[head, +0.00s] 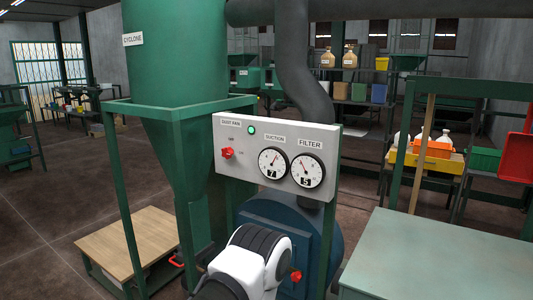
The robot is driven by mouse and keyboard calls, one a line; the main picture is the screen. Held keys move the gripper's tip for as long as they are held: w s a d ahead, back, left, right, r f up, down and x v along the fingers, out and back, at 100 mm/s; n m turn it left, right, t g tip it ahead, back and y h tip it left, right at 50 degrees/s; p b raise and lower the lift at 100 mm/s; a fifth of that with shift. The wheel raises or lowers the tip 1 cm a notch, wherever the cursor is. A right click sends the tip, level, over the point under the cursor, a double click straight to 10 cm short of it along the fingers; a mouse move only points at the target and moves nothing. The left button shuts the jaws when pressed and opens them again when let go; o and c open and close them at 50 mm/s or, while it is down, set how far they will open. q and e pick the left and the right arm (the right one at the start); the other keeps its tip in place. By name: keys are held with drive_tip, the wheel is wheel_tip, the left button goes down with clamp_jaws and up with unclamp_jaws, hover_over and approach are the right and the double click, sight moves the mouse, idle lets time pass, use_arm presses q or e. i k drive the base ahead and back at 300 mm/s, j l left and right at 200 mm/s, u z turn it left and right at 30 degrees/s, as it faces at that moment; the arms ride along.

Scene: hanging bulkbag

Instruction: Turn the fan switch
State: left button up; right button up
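The fan switch (228,153) is a red rotary knob on the left part of a light grey panel (233,185). A label that seems to read "DUST FAN" sits above it, with small marks around the knob too small to read surely. A green lamp (251,130) is at the knob's upper right. The suction gauge (272,162) and filter gauge (307,171) are to the right. A white and black link of my arm is at the bottom centre, below the panel and apart from the switch. Neither gripper shows.
A green cyclone (175,70) in a green frame stands left of the panel. A dark blue round housing (325,245) is below the panel, with a red knob (295,276) near my arm. A green-grey table (440,260) fills the lower right; a wooden-topped platform (125,240) is lower left.

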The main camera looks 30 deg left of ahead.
sight(228, 152)
drive_tip(key=u, duration=1.3)
